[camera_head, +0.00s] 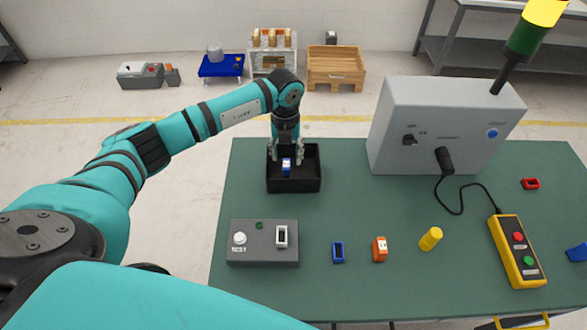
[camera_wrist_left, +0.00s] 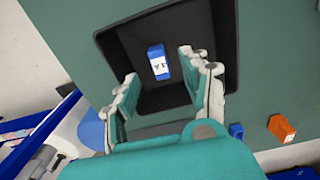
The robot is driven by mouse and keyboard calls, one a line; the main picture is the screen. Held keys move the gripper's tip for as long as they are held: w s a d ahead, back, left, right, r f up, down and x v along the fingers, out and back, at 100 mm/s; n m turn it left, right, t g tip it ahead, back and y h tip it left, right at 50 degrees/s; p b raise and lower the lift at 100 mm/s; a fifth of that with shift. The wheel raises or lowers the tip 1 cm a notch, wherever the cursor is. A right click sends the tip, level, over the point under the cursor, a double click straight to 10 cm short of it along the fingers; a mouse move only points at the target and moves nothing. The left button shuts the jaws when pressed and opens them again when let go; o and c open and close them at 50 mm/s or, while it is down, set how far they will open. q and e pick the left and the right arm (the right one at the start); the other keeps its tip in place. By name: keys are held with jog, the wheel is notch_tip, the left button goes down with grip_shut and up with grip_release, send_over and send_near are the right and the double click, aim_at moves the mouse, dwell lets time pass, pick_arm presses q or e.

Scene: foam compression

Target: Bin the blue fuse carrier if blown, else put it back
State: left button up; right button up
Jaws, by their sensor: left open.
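The blue fuse carrier (camera_head: 286,166) with a white label is in the black bin (camera_head: 294,187) on the green table. It also shows in the left wrist view (camera_wrist_left: 158,62), inside the bin between and beyond my open fingers. My left gripper (camera_head: 286,152) is open over the bin, its fingers apart from the carrier. A grey tester (camera_head: 262,254) marked TEST, with a white button and a white-framed slot, stands at the front left of the table. My right gripper does not show.
A blue frame (camera_head: 338,252), an orange carrier (camera_head: 379,249) and a yellow cylinder (camera_head: 430,238) stand right of the tester. A grey box (camera_head: 441,128) with switches stands behind. A yellow pendant (camera_head: 517,250) and a red piece (camera_head: 530,184) lie at the right.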

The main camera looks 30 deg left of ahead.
pick_arm(q)
jog(key=shift+r, duration=0.1)
notch_tip(320, 180, up, 12)
dwell(0.4)
dwell(0.4)
